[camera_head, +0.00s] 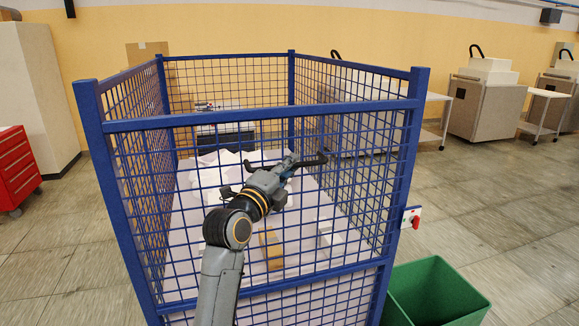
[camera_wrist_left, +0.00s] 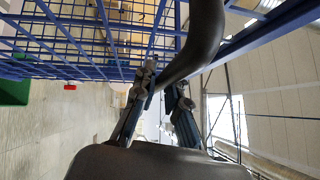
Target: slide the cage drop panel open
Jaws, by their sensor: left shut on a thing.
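The blue mesh cage (camera_head: 98,180) stands in front of me, and its front mesh panel (camera_head: 262,115) is up between the two front corner posts. A dark curved handle (camera_head: 318,158) shows at the front panel, below its top rail. My left gripper (camera_head: 287,164) is shut on this handle, on the near side of the mesh. In the left wrist view the handle (camera_wrist_left: 203,45) runs down to the gripper fingers (camera_wrist_left: 162,92), with blue mesh at upper left. The handle's mounts cannot be made out clearly. My right gripper is not in view.
White paper (camera_head: 225,172) and a tan block (camera_head: 271,248) lie inside the cage. A red switch (camera_head: 415,221) sits on the right front post, above a green bin (camera_head: 437,290). A red drawer cabinet (camera_head: 17,168) stands at left.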

